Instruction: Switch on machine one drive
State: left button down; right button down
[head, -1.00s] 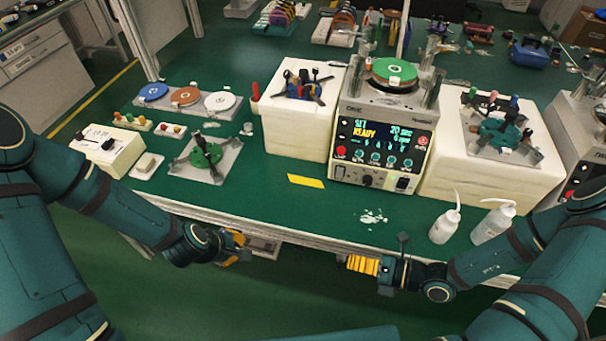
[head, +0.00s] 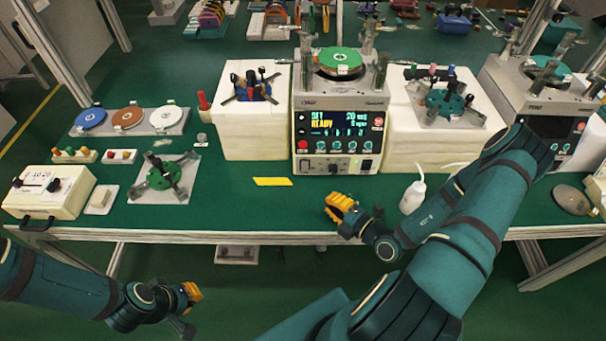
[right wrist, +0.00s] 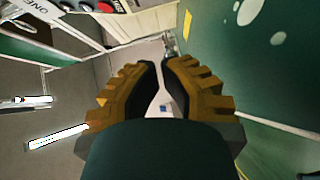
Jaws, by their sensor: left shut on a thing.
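Machine one (head: 341,120) stands mid-bench, a pale box with a green disc on top and a lit screen reading SET, READY, 20 sec. Its front has a red button (head: 303,144), several round knobs, and a dark switch (head: 366,164) low at the right. My right gripper (head: 340,207) is near the bench's front edge, in front of and below the machine, touching nothing visible. In the right wrist view its ribbed yellow fingers (right wrist: 162,70) nearly meet at the tips, with nothing seen between. My left gripper (head: 191,293) is shut, low before the bench; what it holds is not discernible.
A yellow strip (head: 272,182) lies before the machine. A second machine (head: 545,110) stands at right. A switch box (head: 48,192) sits at left. Bench front centre is mostly clear.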

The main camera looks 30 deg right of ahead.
aim_at(305, 166)
jog(key=shift+w, duration=0.1)
jog(key=x, duration=0.4)
jog(key=b+x, duration=0.1)
jog(key=x, duration=0.4)
jog(key=shift+w+a, duration=0.3)
jog(key=shift+w+d+f, duration=0.1)
jog(key=shift+w+d, duration=0.2)
jog(key=shift+w, duration=0.25)
jog(key=shift+w+d+f, duration=0.1)
jog(key=shift+w+d, duration=0.2)
jog(key=shift+w, duration=0.25)
jog(key=shift+w+d+b, duration=0.3)
jog(key=shift+w+d, duration=0.15)
jog(key=shift+w, duration=0.25)
